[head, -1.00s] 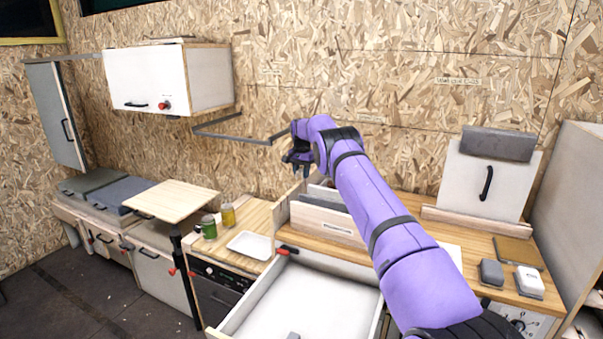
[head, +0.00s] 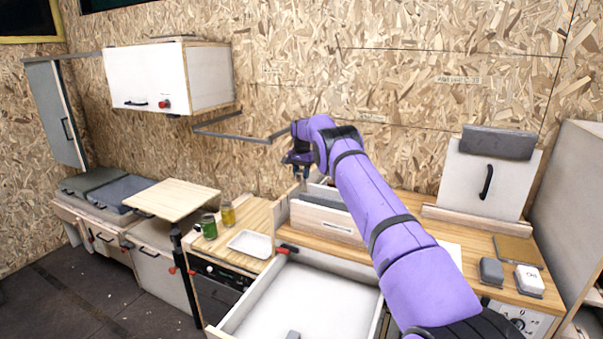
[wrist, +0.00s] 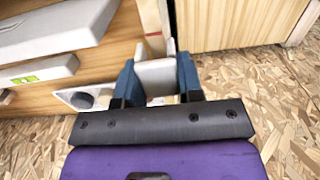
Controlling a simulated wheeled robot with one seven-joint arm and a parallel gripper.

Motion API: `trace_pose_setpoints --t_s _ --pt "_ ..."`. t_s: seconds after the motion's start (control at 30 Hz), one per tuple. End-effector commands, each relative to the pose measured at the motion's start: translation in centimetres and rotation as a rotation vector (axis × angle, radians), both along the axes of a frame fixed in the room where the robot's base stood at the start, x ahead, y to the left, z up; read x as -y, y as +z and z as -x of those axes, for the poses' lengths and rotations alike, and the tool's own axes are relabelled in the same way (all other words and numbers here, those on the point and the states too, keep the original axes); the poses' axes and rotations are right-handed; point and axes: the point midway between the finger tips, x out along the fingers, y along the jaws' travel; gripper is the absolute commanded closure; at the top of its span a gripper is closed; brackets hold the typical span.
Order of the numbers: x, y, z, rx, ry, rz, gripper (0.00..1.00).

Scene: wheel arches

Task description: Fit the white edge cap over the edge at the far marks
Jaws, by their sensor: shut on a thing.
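My gripper (head: 299,169) is low at the back left of the wooden divider box in the head view. In the wrist view my gripper (wrist: 159,82) has its two blue fingers closed on the sides of the white edge cap (wrist: 158,76). The cap lies right at the near end of a pale upright board edge (wrist: 150,18), which has a red mark beside it. I cannot tell whether the cap is seated over the edge or just against it. The cap is not clear in the head view.
The wooden divider box (head: 322,222) holds grey and white panels. An open white drawer (head: 305,300) is in front. A white tray (head: 249,243) and two jars stand to the left. In the wrist view a wooden panel (wrist: 235,25) is close on the right.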

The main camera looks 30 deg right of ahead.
Motion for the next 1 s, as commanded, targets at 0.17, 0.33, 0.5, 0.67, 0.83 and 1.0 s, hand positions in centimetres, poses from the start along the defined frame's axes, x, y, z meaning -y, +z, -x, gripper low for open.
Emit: trace_pose_setpoints --t_s 0.17,0.33,0.5,0.67,0.83,1.0 --pt "0.0 0.0 0.0 0.0 0.0 0.0 0.88" --pt "0.0 -0.16 0.0 0.0 0.0 0.0 0.88" --pt "-0.01 -0.58 -0.01 0.0 0.0 0.0 0.88" --pt "0.0 -0.8 -0.01 0.001 0.0 0.001 0.88" --pt "-0.01 -0.81 -0.01 0.0 0.0 0.0 0.88" --pt "0.0 -0.92 0.0 0.0 0.0 0.0 0.88"
